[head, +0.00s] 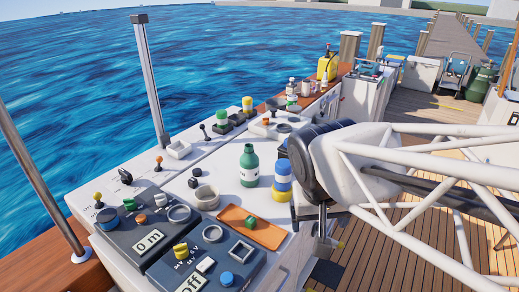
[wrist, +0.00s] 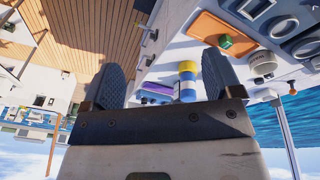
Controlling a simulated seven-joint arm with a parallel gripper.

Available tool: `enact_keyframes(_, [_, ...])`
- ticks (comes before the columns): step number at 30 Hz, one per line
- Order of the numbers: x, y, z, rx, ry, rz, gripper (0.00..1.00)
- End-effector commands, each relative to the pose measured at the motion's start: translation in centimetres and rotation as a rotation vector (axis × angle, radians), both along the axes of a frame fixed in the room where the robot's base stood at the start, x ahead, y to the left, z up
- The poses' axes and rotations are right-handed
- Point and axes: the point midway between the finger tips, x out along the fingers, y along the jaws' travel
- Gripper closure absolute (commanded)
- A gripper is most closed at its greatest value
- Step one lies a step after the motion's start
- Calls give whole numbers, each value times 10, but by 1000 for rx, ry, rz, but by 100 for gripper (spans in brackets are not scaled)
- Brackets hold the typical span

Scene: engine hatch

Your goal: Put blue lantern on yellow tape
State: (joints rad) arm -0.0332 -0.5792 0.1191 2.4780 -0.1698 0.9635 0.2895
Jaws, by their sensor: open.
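A short cylinder with blue and pale bands, seemingly the blue lantern (head: 283,181), stands on the white console, right of the green bottle. Yellow, seemingly the yellow tape (head: 281,194), shows at its lower end. In the wrist view, which is upside down, the blue lantern (wrist: 188,93) and yellow tape (wrist: 187,66) line up between the finger directions. I cannot tell whether they touch or only overlap in view. My gripper (wrist: 168,65) is open, with nothing between its dark fingers. In the head view it is just right of the lantern and partly covers that area.
The green bottle (head: 249,166) stands close left of the lantern. An orange tray (head: 233,232) with a green cube (head: 250,222) lies in front. A beige cup (head: 206,197) and control panels (head: 150,240) fill the near left. A purple item (wrist: 157,88) lies near the lantern.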

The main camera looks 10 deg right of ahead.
Motion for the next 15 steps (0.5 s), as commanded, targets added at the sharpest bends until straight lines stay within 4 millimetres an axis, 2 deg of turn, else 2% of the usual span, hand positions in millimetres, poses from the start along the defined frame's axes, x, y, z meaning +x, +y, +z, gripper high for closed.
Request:
enact_keyframes(3, [-15,4,4,50,-23,76,15])
enact_keyframes(6, [-22,7,6,76,-39,124,15])
enact_keyframes(15, [-27,10,7,94,-51,163,15])
